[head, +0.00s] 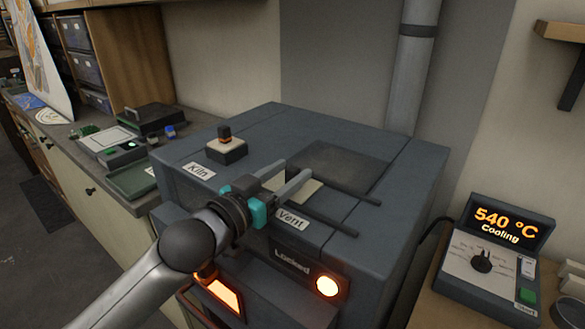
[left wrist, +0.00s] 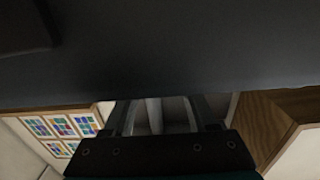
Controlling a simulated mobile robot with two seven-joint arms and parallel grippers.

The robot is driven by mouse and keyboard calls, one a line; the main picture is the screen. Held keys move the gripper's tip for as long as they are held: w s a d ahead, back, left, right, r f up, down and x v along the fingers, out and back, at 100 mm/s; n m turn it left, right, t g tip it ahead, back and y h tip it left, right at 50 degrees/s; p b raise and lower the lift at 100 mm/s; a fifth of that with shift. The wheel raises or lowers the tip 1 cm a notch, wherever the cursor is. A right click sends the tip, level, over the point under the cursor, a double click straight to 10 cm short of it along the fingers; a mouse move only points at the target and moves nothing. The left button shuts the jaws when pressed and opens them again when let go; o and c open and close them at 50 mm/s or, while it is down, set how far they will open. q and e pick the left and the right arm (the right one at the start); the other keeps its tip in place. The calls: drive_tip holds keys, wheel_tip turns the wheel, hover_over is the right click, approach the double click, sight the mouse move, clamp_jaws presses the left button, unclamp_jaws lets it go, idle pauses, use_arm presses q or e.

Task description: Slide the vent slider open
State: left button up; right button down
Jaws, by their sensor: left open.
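The kiln (head: 215,175) is a dark grey box with a "Vent" label (head: 292,219) near its front top edge. On its top, behind the label, lies a flat dark vent plate (head: 340,165) between two dark rails (head: 325,219). A pale flat piece (head: 303,192) shows in front of the plate, partly hidden by my fingers; I cannot tell whether it belongs to the slider. My left gripper (head: 298,173) is open above this piece, its two grey fingers pointing at the plate. Contact cannot be told. In the left wrist view a dark surface (left wrist: 160,50) fills the upper part. My right gripper is not in view.
A glowing "Locked" lamp (head: 326,286) is on the front. A controller (head: 500,250) reading 540 °C Cooling stands right. A flue pipe (head: 412,75) rises behind. A cluttered counter (head: 190,145) is left.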

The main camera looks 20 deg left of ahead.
use_arm(q)
drive_tip(key=shift+x, duration=0.8)
drive_tip(key=shift+c, duration=0.4)
clamp_jaws()
idle(0.6)
